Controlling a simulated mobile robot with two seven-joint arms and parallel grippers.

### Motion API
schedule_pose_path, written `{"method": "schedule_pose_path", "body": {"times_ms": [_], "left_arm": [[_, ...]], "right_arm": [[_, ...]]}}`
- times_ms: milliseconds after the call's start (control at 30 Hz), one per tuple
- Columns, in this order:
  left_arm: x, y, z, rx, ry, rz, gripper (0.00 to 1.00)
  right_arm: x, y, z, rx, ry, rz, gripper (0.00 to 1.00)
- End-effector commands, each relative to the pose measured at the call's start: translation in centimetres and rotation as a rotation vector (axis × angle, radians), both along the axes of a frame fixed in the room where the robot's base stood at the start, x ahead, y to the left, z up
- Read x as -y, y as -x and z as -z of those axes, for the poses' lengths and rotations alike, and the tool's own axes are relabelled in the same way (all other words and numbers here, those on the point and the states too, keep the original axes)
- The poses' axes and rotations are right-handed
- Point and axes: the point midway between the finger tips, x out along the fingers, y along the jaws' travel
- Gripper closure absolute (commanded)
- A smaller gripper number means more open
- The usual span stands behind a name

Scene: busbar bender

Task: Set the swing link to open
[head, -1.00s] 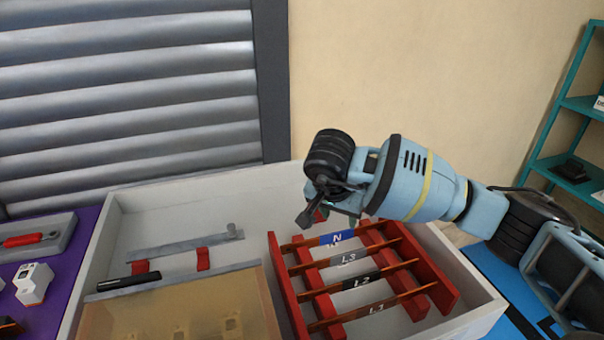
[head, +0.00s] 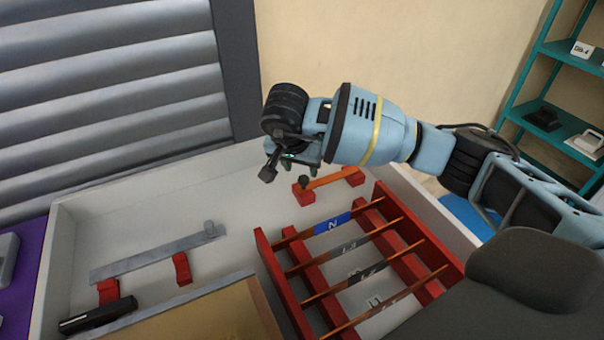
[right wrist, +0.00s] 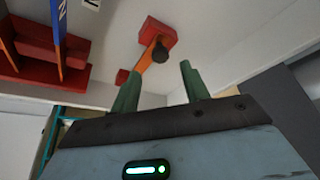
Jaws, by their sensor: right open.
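The swing link (head: 333,180) appears to be the short copper-orange bar with a black knob (head: 304,182) at its left end. It spans two red blocks near the back wall of the white tray. In the right wrist view the link (right wrist: 148,52) and its knob (right wrist: 160,54) show just beyond the fingertips. My right gripper (head: 300,166) is above and close to the knob end, apart from it as far as I can tell. Its green fingers (right wrist: 158,84) are spread, with nothing between them. My left gripper is not in view.
A red rack (head: 440,291) with several labelled copper bars stands right in front of the link. A grey bar (head: 155,256) on red supports and a black tool (head: 98,315) lie to the left. The tray's floor (head: 235,205) is clear between them.

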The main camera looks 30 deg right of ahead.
Motion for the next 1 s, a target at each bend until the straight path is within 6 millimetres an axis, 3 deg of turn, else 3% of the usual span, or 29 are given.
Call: {"method": "schedule_pose_path", "body": {"times_ms": [300, 700, 1000], "left_arm": [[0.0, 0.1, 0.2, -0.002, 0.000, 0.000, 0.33], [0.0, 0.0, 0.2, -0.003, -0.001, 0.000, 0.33], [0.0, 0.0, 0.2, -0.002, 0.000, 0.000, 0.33]], "right_arm": [[1.2, -1.1, 4.0, -0.001, 0.000, 0.001, 0.54], [1.5, -1.3, 4.7, 0.001, 0.000, 0.000, 0.54], [1.5, -1.3, 4.7, 0.001, 0.000, 0.000, 0.91]]}}
